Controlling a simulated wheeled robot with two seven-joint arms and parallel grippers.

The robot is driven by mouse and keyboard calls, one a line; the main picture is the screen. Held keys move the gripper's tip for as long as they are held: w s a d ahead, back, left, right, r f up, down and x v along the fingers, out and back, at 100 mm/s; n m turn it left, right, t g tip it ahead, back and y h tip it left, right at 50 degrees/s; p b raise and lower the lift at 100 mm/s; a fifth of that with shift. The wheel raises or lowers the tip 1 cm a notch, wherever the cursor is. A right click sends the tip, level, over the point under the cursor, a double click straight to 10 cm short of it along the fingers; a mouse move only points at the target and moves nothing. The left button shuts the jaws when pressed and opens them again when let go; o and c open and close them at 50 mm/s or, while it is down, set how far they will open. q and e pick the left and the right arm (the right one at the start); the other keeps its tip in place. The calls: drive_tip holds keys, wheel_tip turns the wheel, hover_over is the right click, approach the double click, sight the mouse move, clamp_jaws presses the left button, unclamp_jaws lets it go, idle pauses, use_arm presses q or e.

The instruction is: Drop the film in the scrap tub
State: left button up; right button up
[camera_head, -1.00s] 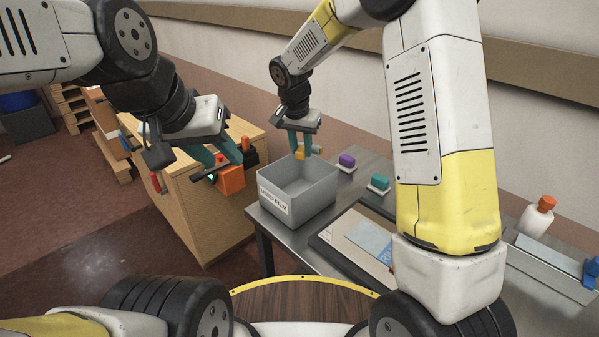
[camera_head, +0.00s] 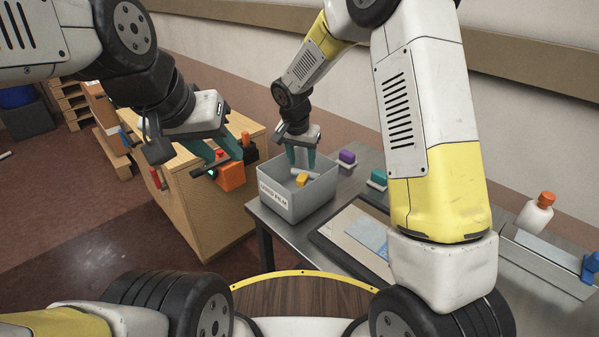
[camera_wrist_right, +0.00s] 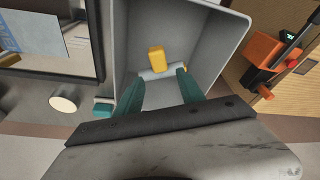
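The scrap tub (camera_head: 275,205) is a grey open box with a white label ending in "FILM", on the metal table's left end. A pale grey roll (camera_head: 305,173), apparently the film, lies inside with a yellow block (camera_head: 302,180) against it. In the right wrist view the roll (camera_wrist_right: 160,73) and yellow block (camera_wrist_right: 156,58) are on the tub floor beyond the fingertips. My right gripper (camera_head: 301,160) is over the tub, fingers apart and empty. My left gripper (camera_head: 222,158) is at an orange block (camera_head: 232,178) by the wooden cabinet; its grip is unclear.
A purple block (camera_head: 347,157) and a teal block (camera_head: 378,179) sit right of the tub. A white bottle (camera_head: 535,215) stands at far right. The wooden cabinet (camera_head: 205,220) is left of the tub.

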drive_tip(key=shift+r, duration=0.1)
drive_tip(key=v, duration=0.7)
drive_tip(key=shift+r, duration=0.3)
drive_tip(key=shift+s, duration=0.1)
drive_tip(key=s+d+r+n+t+y, duration=0.1)
drive_tip(key=s+d+r+n+y, duration=0.1)
drive_tip(key=s+d+r, duration=0.85)
drive_tip(key=s+d+r+n+t, duration=0.1)
drive_tip(key=s+d, duration=0.1)
drive_tip(key=s, duration=0.6)
drive_tip(key=s+d+r+n+t+y, duration=0.1)
drive_tip(key=s+d+r, duration=0.1)
drive_tip(key=s, duration=0.6)
drive_tip(key=shift+d+n, duration=0.3)
drive_tip(key=shift+d, duration=0.15)
